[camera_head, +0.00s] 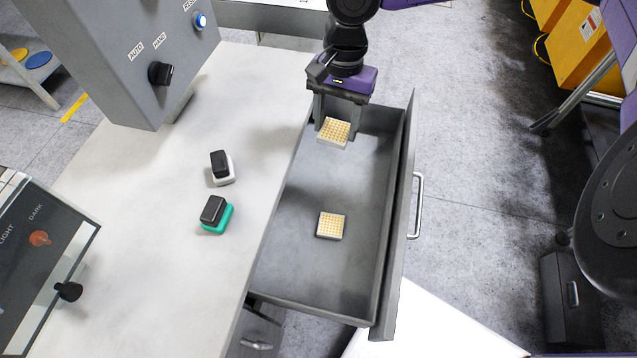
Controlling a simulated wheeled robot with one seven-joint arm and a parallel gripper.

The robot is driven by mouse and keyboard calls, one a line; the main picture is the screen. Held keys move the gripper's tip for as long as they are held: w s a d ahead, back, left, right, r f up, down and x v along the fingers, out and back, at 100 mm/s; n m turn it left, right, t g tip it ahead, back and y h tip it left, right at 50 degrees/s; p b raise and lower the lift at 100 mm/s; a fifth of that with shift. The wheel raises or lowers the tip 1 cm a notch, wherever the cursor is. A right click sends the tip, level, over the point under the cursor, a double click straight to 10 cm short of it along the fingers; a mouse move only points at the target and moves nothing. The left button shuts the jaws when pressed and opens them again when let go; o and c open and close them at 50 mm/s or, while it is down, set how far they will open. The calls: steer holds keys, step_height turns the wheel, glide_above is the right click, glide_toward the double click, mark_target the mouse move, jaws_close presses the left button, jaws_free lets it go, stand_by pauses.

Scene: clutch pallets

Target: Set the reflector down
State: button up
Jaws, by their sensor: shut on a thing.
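My gripper (335,125) hangs over the far end of the open grey drawer (302,262), its fingers pointing down. It is shut on a square reflector (334,132) with a white rim and a yellow-dotted face. The held reflector looks slightly tilted and appears to be above the drawer floor; its exact height is hard to tell. A second, similar reflector (330,226) lies flat on the drawer floor, nearer the front and apart from the held one.
On the pale worktop (150,270) left of the drawer sit a black-and-white block (221,168) and a black-and-green block (214,214). A grey control box (130,60) stands at the back left. A panel with a knob (40,255) is at the left. The drawer floor around the lying reflector is clear.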

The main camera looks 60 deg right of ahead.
mark_target(329, 185)
steer(key=shift+w+a+n, duration=0.1)
steer(key=shift+w+n, duration=0.1)
steer(key=shift+n, duration=0.3)
steer(key=shift+f, duration=0.15)
step_height(329, 185, down, 20)
steer(key=shift+r+p, duration=0.15)
steer(key=shift+p, duration=0.5)
steer(key=shift+f, duration=0.2)
steer(key=o, duration=1.5)
steer(key=shift+c, duration=0.2)
steer(key=shift+r, duration=0.15)
